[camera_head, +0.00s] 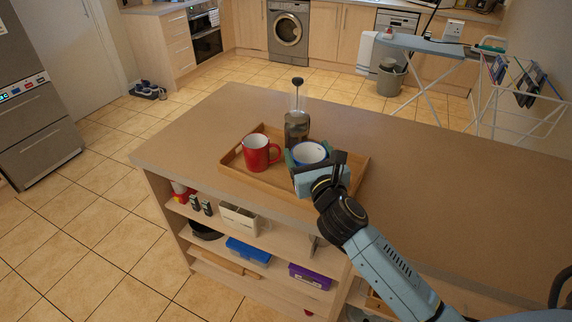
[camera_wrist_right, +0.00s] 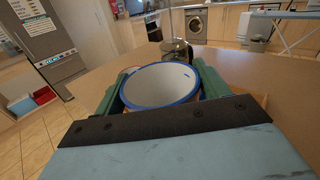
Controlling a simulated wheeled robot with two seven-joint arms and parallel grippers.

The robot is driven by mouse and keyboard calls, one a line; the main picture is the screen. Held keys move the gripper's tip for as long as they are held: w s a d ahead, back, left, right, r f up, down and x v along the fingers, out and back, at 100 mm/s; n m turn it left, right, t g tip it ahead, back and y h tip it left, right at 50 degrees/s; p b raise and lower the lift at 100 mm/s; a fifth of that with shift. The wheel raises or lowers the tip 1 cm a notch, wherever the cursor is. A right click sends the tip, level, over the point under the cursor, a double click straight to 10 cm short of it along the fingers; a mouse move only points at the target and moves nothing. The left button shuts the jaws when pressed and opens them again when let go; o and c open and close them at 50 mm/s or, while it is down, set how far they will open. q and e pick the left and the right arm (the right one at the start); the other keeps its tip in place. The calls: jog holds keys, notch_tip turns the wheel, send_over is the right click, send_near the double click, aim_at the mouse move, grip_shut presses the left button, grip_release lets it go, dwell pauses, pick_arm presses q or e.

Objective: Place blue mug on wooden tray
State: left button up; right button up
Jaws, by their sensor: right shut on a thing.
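The blue mug (camera_head: 309,150) shows as a white inside with a blue rim, at the right part of the wooden tray (camera_head: 234,170). My right gripper (camera_head: 308,160) is shut on it, with green fingers on both sides. In the right wrist view the blue mug (camera_wrist_right: 160,86) stands upright between the fingers of my right gripper (camera_wrist_right: 160,92). The mug is over the tray; whether its base touches the tray is hidden by the gripper. The left gripper is not in view.
A red mug (camera_head: 258,152) stands on the tray's left part. A glass press with a dark knob (camera_head: 297,128) stands at the tray's back edge. The counter (camera_head: 420,165) is clear to the right and behind. Shelves below hold boxes (camera_head: 248,251).

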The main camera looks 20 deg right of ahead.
aim_at(318, 149)
jog(key=w+d+r+m+h, duration=0.1)
jog(key=w+d+m+h, duration=0.1)
jog(key=w+d, duration=0.3)
jog(key=shift+g, duration=0.3)
jog(key=f, duration=0.1)
jog(key=f+b, duration=0.1)
jog(key=f, duration=0.2)
jog(key=shift+s+d+f+b, duration=0.15)
jog(key=shift+d+f+b, duration=0.1)
jog(key=shift+f+b, duration=1.3)
jog(key=shift+f, duration=1.15)
jog(key=shift+f, duration=0.2)
jog(key=o, duration=1.2)
jog(key=shift+c, duration=0.2)
